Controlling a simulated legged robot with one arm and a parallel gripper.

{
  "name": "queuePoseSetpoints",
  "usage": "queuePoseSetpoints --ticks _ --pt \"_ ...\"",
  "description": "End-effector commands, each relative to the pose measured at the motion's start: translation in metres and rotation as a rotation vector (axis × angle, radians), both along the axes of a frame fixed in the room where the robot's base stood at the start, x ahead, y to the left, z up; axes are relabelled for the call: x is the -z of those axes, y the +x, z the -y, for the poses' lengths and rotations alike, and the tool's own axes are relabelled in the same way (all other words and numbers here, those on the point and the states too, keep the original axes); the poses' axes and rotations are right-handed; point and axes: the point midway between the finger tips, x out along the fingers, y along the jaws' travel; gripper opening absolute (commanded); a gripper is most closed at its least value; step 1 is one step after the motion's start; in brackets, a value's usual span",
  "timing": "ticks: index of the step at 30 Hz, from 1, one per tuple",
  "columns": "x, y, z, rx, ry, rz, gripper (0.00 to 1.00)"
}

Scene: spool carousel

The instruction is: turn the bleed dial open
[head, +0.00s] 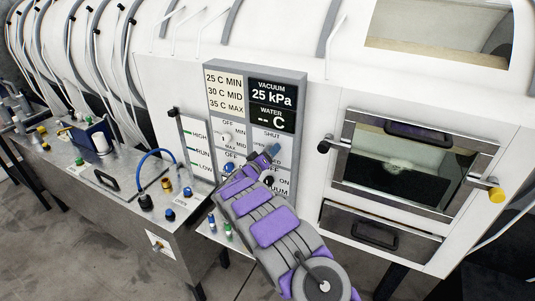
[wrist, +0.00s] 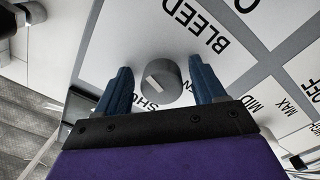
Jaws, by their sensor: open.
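The bleed dial (wrist: 162,80) is a small grey round knob with a white mark on its face. In the wrist view it sits between the two blue fingers of my gripper (wrist: 160,68), with a gap showing on each side. The mark lies at the dial's lower left, toward the partly covered word SHUT (wrist: 150,103). The word BLEED (wrist: 200,27) is printed beside the dial, upside down in this view. In the head view my gripper (head: 272,151) is at the control panel (head: 301,128) and hides the dial. My gripper is open.
The panel also carries a dial marked OFF, MIN and MAX (head: 226,138) and a vacuum display (head: 272,96) reading 25 kPa. A glass-fronted door (head: 403,165) with a yellow-ended handle is at right. A metal bench (head: 120,190) with hoses and fittings stands at left.

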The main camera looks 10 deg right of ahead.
Motion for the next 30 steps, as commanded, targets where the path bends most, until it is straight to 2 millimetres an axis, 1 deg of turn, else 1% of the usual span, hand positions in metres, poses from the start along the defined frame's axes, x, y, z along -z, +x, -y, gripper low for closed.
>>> queuePoseSetpoints --ticks 4,5,21,22,30 --pt "0.0002 -0.0001 -0.0041 -0.001 -0.002 0.0 0.69" --pt "0.0001 -0.0001 -0.0042 -0.001 -0.002 0.0 0.68" --pt "0.0014 0.0012 -0.0052 -0.004 -0.002 -0.001 0.16" --pt "0.0015 0.0013 -0.0053 -0.004 -0.002 -0.002 0.14" --pt "0.0026 0.0018 -0.0055 -0.003 0.024 0.015 0.14"
